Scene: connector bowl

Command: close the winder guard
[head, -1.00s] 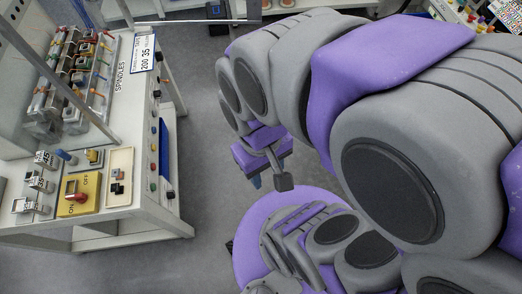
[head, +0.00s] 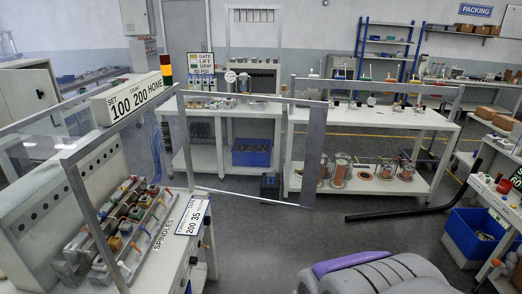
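The winder stands at the left with a row of spindles (head: 125,225) on its bench. The winder guard (head: 314,155) appears as a grey metal frame with a clear pane. It reaches out to the right from the upright near the winder's lamp, so it looks swung open. Its far upright hangs over the aisle, apart from the winder's front. The spindles are not covered by it in this view. My gripper is not in view; only part of my grey and purple arm shows at the bottom right of centre.
A sign box (head: 133,98) and a lamp stack (head: 166,69) top the winder. A long bench (head: 380,120) stands behind the guard, with a blue bin (head: 251,152) at its left. A black bar (head: 400,216) lies low at the right, near a blue crate (head: 470,238). Grey floor is clear in the middle.

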